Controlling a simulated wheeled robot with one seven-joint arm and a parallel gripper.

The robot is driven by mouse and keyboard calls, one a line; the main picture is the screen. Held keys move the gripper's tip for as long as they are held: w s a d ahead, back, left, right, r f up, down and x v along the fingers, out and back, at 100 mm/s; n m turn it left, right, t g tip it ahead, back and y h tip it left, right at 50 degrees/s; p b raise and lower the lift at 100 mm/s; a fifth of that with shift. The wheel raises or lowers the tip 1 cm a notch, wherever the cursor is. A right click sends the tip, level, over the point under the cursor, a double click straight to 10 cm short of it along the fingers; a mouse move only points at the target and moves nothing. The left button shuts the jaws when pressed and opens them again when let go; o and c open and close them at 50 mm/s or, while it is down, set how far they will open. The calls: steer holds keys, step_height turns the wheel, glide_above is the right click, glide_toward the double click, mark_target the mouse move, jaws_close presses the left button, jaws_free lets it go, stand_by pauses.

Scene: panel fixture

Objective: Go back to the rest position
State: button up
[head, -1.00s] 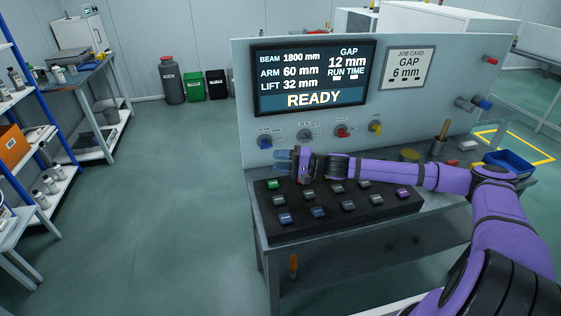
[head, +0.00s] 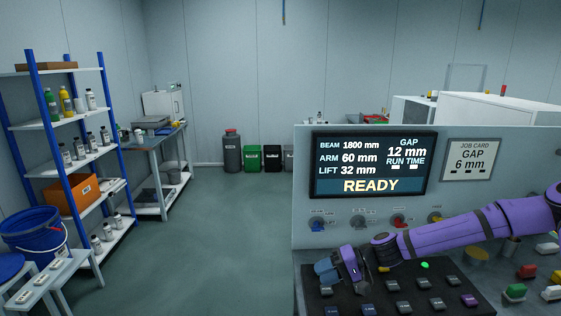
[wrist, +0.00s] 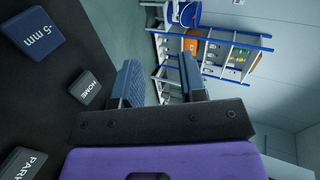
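My gripper (head: 328,271) hangs low over the left back part of the black keypad (head: 312,300), my purple arm reaching in from the right. In the wrist view its two blue fingers (wrist: 160,82) stand apart with nothing between them. I cannot tell from the head view how high the gripper is above the keys. The screen (head: 368,165) reads GAP 12 mm and READY.
Several coloured knobs (head: 358,220) line the panel just behind my arm. A blue shelf rack (head: 100,95) and a blue bucket (head: 33,235) stand at the left. The floor (head: 215,225) between is clear.

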steer(key=s+d+r+n+h, duration=0.1)
steer(key=s+d+r+h, duration=0.5)
steer(key=r, duration=0.4)
steer(key=s+d+r+n+h, duration=0.1)
steer(key=s+d+r+h, duration=0.5)
steer(key=r, duration=0.3)
steer(key=s+d+r+m+t, duration=0.1)
steer(key=s+d+r+t, duration=0.1)
steer(key=s+r, duration=0.6)
steer(key=s+d+r+m+t+h, duration=0.1)
steer(key=s+d+r+m+t, duration=0.1)
steer(key=s+r, duration=0.6)
steer(key=shift+s+d+r+t, duration=0.4)
steer(key=shift+s+d+t, duration=0.3)
steer(key=shift+s+d, duration=0.2)
